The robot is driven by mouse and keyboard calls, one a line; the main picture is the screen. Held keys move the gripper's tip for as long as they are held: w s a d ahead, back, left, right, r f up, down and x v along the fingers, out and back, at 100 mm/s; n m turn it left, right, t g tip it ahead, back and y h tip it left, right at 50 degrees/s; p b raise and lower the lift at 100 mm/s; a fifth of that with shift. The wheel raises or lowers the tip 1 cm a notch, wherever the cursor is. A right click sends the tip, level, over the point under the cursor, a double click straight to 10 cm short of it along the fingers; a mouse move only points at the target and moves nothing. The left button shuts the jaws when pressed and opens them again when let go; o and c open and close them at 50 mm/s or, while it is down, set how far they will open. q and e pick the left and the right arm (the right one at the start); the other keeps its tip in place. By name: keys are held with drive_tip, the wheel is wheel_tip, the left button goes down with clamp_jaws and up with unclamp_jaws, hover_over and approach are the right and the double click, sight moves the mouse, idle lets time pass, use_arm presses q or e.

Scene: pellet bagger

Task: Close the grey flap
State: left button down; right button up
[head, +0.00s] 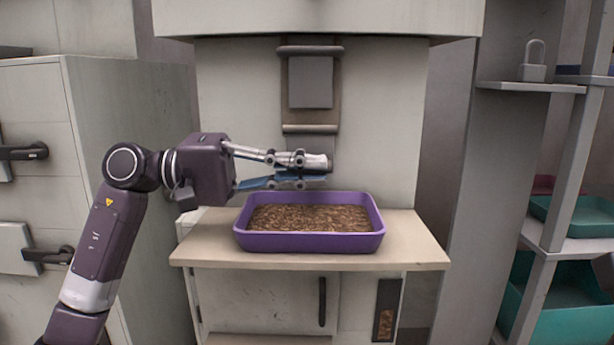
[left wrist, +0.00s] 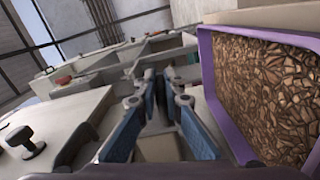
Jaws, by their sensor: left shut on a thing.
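The grey flap (head: 318,143) appears to hang down at the front of the bagger, below a pale bar (head: 310,128). It is close in colour to the wall, and its lower part is hidden behind my left gripper (head: 316,170). That gripper is shut on it, reaching in from the left above the tray. In the left wrist view the blue fingers of my left gripper (left wrist: 165,85) point away and come close together; what they hold is hard to make out. My right gripper is not in view.
A purple tray (head: 310,243) full of brown pellets stands on the shelf (head: 410,250) just below my left gripper; its rim also shows in the left wrist view (left wrist: 215,100). Above the bar is a brown recess with a darker grey panel (head: 311,82). A padlock-shaped weight (head: 533,68) sits at right.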

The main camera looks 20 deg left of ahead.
use_arm(q)
drive_tip(key=shift+f, duration=0.1)
idle(0.3)
drive_tip(key=c, duration=2)
unclamp_jaws()
drive_tip(key=shift+c, duration=0.2)
drive_tip(key=shift+a, duration=0.1)
drive_tip(key=v, duration=1.2)
